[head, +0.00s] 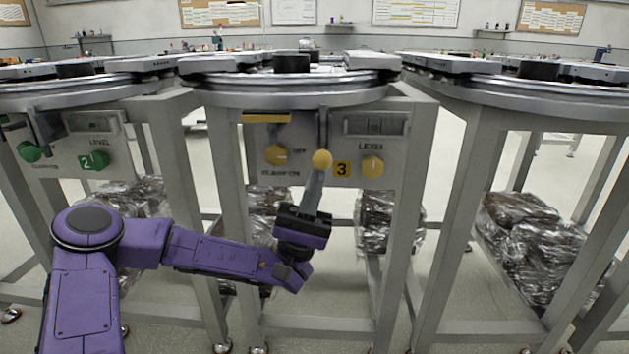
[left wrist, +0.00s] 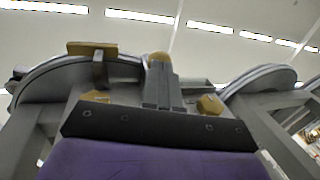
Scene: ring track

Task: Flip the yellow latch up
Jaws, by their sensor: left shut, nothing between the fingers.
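A grey lever with a yellow ball end, which looks like the yellow latch (head: 322,159), hangs down from under the middle ring on the panel marked 3. Its ball also shows just beyond the fingertips in the left wrist view (left wrist: 159,57). My left gripper (head: 317,178) points up and is shut and empty, with its tips just below and in front of the ball. I cannot tell whether they touch it. In the left wrist view the shut fingers (left wrist: 161,88) hide the part below the ball. My right gripper is not in view.
Yellow dials (head: 277,155) and (head: 373,166) flank the lever. A yellow bar (head: 266,118) sits at the panel's upper left. Grey stand legs (head: 235,230) rise close to my left forearm. Wrapped bundles (head: 540,240) lie under the stands. The ring track (head: 290,95) overhangs the panel.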

